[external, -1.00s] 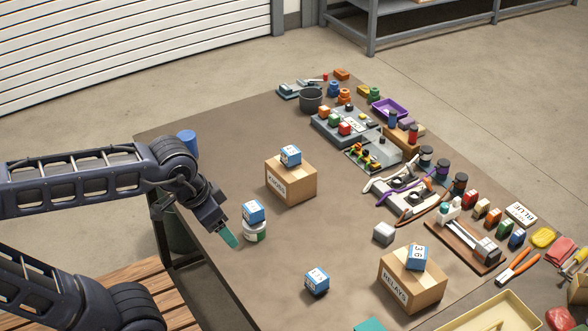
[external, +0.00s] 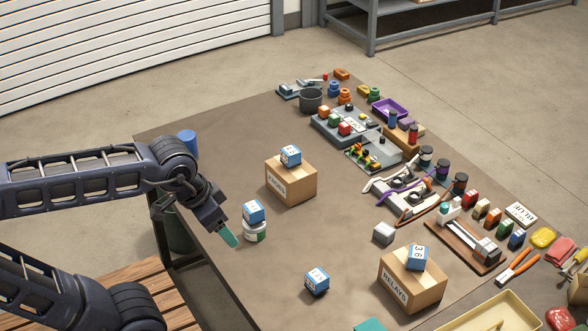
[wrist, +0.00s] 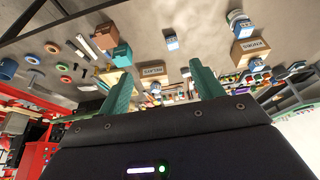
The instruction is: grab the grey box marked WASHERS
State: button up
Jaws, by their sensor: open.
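My gripper (external: 229,237) is at the left edge of the table, well left of the grey box. In the wrist view my gripper (wrist: 160,70) has its two teal fingers spread wide, with nothing held between them.
A blue cube on a white jar (external: 255,231) stands close beside my gripper. A cardboard box (external: 291,184) and the RELAYS box (external: 411,284) each carry a blue cube. A loose blue cube (external: 316,282) lies nearer the front. Tools and parts crowd the right side; bare tabletop lies between.

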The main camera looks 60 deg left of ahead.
jog(key=m+g+h, duration=0.4)
jog(key=m, duration=1.1)
send_over(385, 228)
jog(key=a, duration=0.4)
notch_tip(385, 228, down, 28)
jog(key=shift+s+d+x, duration=0.1)
jog(key=shift+s+x, duration=0.05)
jog(key=shift+x, duration=2.5)
jog(key=shift+s+d+x, duration=0.1)
jog(key=shift+d+x, duration=0.05)
jog(key=shift+x, duration=2.5)
jog(key=shift+r, duration=0.1)
jog(key=c, duration=1.1)
jog(key=shift+c, duration=0.2)
jog(key=shift+r, duration=0.1)
